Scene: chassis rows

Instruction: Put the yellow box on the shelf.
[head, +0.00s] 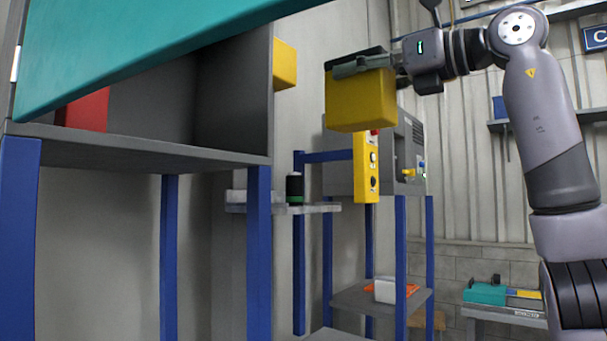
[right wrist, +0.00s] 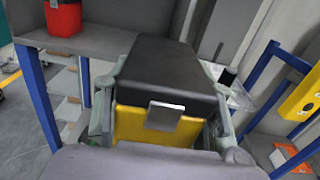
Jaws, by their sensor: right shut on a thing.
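The yellow box (head: 361,101) with a dark lid is held in the air by my right gripper (head: 360,66), to the right of the shelf unit in the head view. In the right wrist view the yellow box (right wrist: 158,125) sits between the two fingers of the right gripper (right wrist: 160,105), its black lid facing the camera. The grey shelf (head: 150,152) on blue legs stands at the left, and its board (right wrist: 95,42) shows at the upper left of the right wrist view. The box is apart from it in the head view. My left gripper is not in view.
A red box (head: 84,110) stands on the shelf, under a teal panel (head: 140,45). A yellow control pendant (head: 367,168) hangs below the held box, before a grey machine (head: 410,150). A small ledge (head: 310,208) holds a dark cylinder (head: 295,187). The shelf's right part is bare.

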